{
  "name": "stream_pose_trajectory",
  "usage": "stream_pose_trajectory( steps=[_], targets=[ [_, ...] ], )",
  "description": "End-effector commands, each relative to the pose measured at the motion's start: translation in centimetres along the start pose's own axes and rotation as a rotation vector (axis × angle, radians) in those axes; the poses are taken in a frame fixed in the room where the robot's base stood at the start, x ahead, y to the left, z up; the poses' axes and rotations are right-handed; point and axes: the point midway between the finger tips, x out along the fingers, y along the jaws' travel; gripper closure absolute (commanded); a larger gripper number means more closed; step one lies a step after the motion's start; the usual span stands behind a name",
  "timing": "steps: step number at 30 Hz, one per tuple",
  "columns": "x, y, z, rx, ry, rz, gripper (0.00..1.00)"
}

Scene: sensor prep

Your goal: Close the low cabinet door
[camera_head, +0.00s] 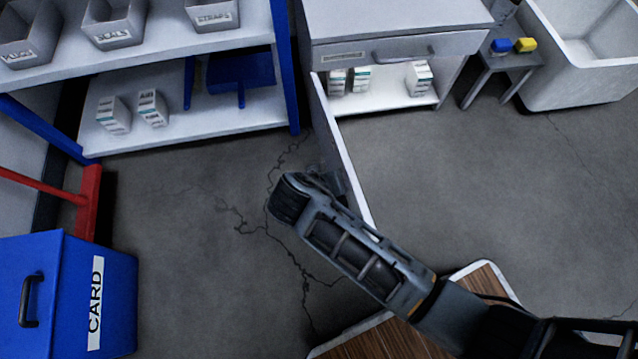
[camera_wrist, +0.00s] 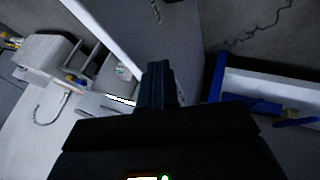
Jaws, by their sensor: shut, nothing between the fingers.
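The low cabinet (camera_head: 398,48) stands at the top centre of the head view, with a drawer above an open compartment. Its white door (camera_head: 343,150) is swung wide open, hinged at the cabinet's left front edge and reaching out over the floor. The door's pale edge also shows in the wrist view (camera_wrist: 100,28). My gripper (camera_head: 332,181) is at the left, outer side of the door, near its free end. In the wrist view its dark fingers (camera_wrist: 159,84) are together and empty. I cannot tell whether they touch the door. My arm hides part of the door.
Small boxes (camera_head: 419,77) stand inside the cabinet. A blue-framed shelf (camera_head: 190,125) is to the left, with a blue CARD bin (camera_head: 66,290) below it. A small stool (camera_head: 512,62) and a white tub (camera_head: 575,75) are at right. Floor right of the door is clear.

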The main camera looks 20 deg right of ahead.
Motion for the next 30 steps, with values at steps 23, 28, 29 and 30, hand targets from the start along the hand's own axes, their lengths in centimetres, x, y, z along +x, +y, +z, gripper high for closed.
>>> stream_pose_trajectory(
  steps=[23, 28, 29, 30],
  targets=[
    [0.9, 2.3, 0.1, -0.021, 0.009, -0.01, 1.0],
    [1.6, 4.5, 0.2, -0.079, 0.039, -0.04, 1.0],
    [1.8, 5.1, 0.2, -0.093, 0.046, -0.047, 1.0],
    [2.1, 5.7, 0.3, -0.115, 0.058, -0.059, 1.0]
  ],
)
